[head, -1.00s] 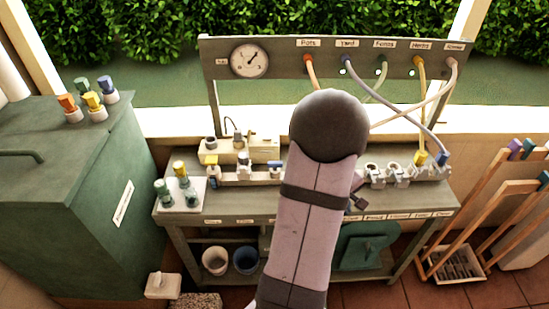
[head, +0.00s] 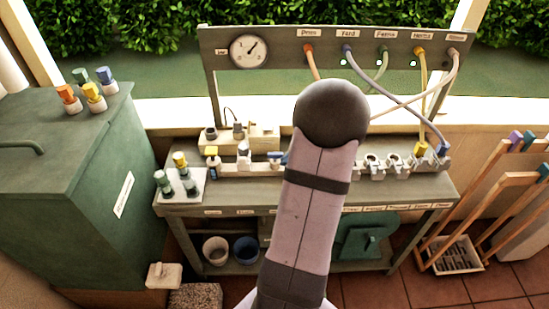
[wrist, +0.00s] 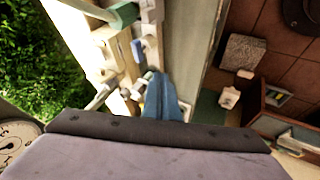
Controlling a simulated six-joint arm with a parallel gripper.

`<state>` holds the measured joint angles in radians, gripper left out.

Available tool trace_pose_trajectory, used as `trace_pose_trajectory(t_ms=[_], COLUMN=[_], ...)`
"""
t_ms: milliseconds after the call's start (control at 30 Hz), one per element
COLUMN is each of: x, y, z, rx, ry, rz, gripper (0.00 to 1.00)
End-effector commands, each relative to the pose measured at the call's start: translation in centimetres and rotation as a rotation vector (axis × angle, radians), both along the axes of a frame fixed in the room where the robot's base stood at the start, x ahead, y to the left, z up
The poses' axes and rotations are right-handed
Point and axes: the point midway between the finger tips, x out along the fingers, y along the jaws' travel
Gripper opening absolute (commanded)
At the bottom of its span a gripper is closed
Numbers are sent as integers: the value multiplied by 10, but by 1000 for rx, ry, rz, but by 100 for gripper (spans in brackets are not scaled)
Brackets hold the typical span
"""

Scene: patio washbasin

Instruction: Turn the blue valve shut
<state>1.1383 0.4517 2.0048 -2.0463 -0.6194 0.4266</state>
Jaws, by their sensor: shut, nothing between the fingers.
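The blue valve (head: 274,155) has a blue handle on the pale manifold on the bench, just left of my arm in the head view. In the wrist view, a small blue handle (wrist: 137,50) shows on the pale manifold, a little beyond and above my fingers. My gripper (wrist: 163,84) shows as blue fingers, shut together and empty, close to the manifold. I cannot tell if they touch it. In the head view my arm hides most of the gripper and part of the manifold.
A yellow-handled valve (head: 212,152) and a grey one (head: 243,152) stand left on the manifold. Hoses run from the labelled panel (head: 398,47) to the right part of the bench. A small tray (head: 195,195) with coloured knobs sits at the bench's left. A green cabinet (head: 70,190) stands left.

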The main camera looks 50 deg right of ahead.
Motion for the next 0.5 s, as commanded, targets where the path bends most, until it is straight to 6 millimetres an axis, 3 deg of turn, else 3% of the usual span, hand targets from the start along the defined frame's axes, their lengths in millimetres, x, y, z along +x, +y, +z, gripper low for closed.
trace_pose_trajectory(t_ms=[267, 500], x=[12, 35], y=[-1, -3], z=[-16, -49], rx=[1, 2], ry=[1, 3], rz=[3, 3], gripper=[0, 0])
